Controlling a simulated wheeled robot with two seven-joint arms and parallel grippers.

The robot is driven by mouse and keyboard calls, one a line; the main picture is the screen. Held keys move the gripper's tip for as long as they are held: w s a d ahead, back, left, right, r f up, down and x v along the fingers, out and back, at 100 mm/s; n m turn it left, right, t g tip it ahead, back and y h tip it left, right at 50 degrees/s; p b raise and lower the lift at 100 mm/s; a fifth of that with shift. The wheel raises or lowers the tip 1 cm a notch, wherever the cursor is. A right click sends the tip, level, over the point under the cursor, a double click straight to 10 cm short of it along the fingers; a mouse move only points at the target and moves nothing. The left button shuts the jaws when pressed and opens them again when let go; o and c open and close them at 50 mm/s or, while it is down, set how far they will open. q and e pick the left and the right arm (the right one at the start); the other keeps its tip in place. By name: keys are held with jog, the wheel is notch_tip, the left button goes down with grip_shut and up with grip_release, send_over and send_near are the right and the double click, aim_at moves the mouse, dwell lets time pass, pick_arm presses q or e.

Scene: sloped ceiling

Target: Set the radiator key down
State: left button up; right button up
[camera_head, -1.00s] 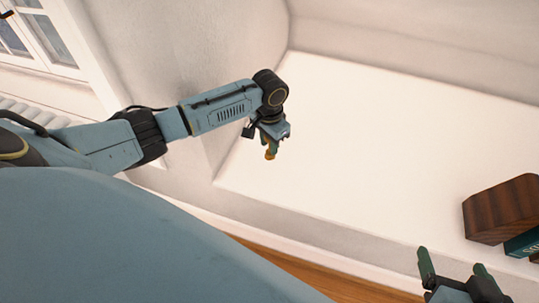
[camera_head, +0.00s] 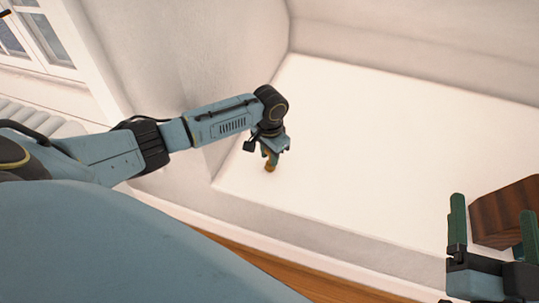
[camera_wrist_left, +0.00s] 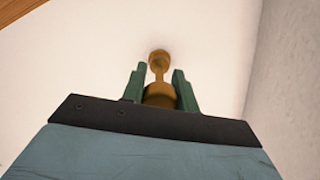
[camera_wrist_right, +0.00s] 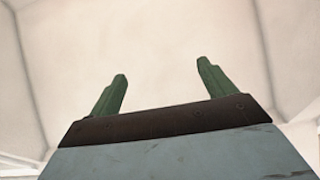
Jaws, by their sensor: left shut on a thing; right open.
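The radiator key (camera_wrist_left: 158,62) is a small brass-coloured piece with a narrow neck and a rounded end. My left gripper (camera_wrist_left: 159,86) is shut on it, with one green finger on each side. In the head view the key (camera_head: 270,166) points down from my left gripper (camera_head: 270,152), at or just above the white ledge (camera_head: 350,150); I cannot tell whether it touches. A faint shadow lies by its end in the left wrist view. My right gripper (camera_head: 489,225) is open and empty at the lower right; its spread fingers also show in the right wrist view (camera_wrist_right: 160,88).
A dark brown wooden block (camera_head: 500,212) stands on the ledge at the right, partly behind my right gripper. White walls bound the ledge at the left and back. The middle of the ledge is clear. A window (camera_head: 40,40) is at the upper left.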

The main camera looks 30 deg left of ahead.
pick_arm(q)
jog(key=shift+f, duration=0.1)
jog(key=o, duration=1.1)
